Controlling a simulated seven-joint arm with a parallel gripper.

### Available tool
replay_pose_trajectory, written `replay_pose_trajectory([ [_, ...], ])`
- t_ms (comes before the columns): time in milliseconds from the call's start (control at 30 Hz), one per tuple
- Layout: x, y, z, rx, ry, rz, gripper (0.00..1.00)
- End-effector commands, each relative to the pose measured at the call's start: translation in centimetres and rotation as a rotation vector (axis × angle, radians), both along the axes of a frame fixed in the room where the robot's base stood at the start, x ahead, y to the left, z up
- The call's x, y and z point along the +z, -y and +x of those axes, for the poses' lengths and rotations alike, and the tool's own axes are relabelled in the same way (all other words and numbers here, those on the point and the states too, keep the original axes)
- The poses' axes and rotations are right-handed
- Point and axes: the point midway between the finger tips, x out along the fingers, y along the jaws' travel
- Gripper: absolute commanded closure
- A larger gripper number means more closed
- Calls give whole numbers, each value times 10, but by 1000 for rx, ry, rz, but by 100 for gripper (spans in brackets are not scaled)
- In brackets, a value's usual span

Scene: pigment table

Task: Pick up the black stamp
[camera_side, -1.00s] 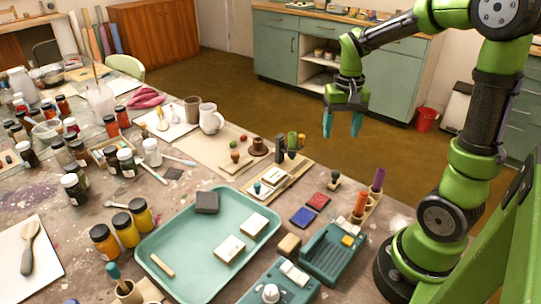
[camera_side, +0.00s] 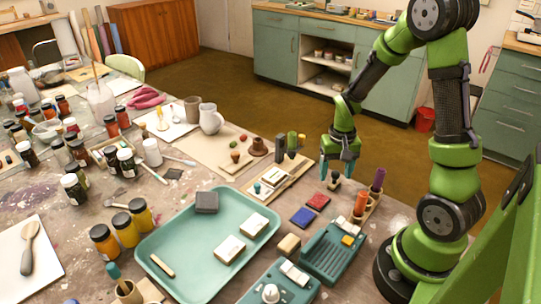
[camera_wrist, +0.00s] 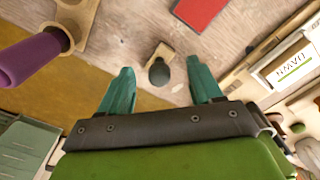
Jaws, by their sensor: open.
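A small stamp with a rounded black handle and a pale wooden base stands on the table below my gripper. It shows in the side view (camera_side: 334,182) and in the wrist view (camera_wrist: 159,73). My gripper (camera_side: 338,174) points down over this stamp. In the wrist view, the teal fingers of my gripper (camera_wrist: 160,72) are spread apart, with the black handle in the gap between them. The fingers hold nothing. In the side view they partly hide the stamp, and I cannot tell the exact height of the fingertips above the table.
A red ink pad (camera_side: 317,201) and a blue pad (camera_side: 303,216) lie in front. A wooden holder carries an orange tube (camera_side: 360,204) and a purple tube (camera_side: 377,180) to the right. A dark cylinder (camera_side: 280,149) and green one (camera_side: 292,141) stand left. The teal tray (camera_side: 180,237) lies front left.

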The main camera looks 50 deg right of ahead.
Motion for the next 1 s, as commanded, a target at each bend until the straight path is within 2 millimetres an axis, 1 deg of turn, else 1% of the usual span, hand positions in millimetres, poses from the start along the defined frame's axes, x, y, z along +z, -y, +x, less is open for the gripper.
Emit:
replay_pose_trajectory([
  [33, -9, 0, -2, 0, -6, 2, 36],
  [100, -18, 0, -2, 0, -4, 1, 36],
  [200, -25, 0, -1, -1, -2, 1, 36],
  [433, -26, 0, 0, 0, 0, 0, 36],
  [467, -26, 0, -1, 0, 0, 0, 37],
  [600, -26, 0, 0, 1, 0, 0, 59],
  [767, -26, 0, 0, 1, 0, 0, 83],
  [1000, -26, 0, 0, 1, 1, -1, 84],
])
